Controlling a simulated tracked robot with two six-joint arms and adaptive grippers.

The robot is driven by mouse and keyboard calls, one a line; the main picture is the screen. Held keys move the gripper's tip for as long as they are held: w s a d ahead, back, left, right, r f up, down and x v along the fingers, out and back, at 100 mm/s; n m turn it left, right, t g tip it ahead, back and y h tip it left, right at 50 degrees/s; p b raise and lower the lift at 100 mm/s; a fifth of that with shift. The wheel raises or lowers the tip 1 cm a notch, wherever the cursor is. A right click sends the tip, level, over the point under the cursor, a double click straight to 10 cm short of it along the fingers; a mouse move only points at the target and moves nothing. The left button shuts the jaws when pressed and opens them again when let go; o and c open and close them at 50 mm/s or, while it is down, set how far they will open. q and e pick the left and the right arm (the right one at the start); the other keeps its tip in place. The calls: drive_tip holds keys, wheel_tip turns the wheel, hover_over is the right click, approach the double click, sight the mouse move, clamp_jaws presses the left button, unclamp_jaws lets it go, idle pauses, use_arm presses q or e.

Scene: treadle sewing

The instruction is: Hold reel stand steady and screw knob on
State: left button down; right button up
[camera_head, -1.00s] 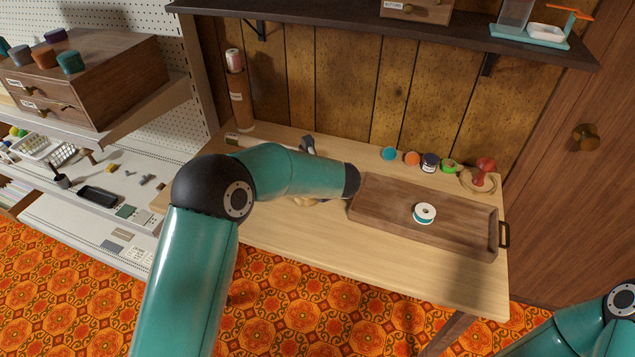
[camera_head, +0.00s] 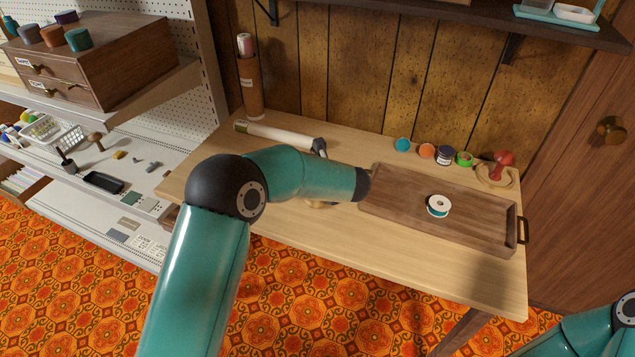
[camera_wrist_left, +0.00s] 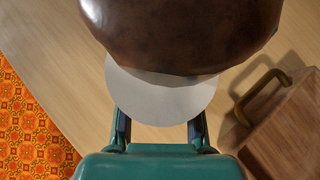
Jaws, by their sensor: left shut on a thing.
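In the left wrist view, my left gripper (camera_wrist_left: 159,122) has a finger on either side of a pale round disc (camera_wrist_left: 160,98) and is shut on it. A large, dark brown, glossy rounded piece (camera_wrist_left: 182,35) covers the disc's far part. Together they look like part of the reel stand, but the close view does not show its whole shape. In the head view my left arm hides this gripper and most of what it holds. I cannot make out the separate knob for certain. My right gripper is out of view; only its arm shows at bottom right.
A wooden tray (camera_head: 400,212) with a white and teal spool (camera_head: 438,206) lies on the table's (camera_head: 345,245) right side. Small coloured pots (camera_head: 445,155) and a red mushroom-shaped piece (camera_head: 503,160) stand behind it. A pale roll (camera_head: 275,135) lies at the back left. The front strip is clear.

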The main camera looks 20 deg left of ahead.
use_arm(q)
drive_tip(key=shift+f, duration=0.1)
drive_tip(key=c, duration=0.7)
unclamp_jaws()
drive_tip(key=shift+d, duration=0.1)
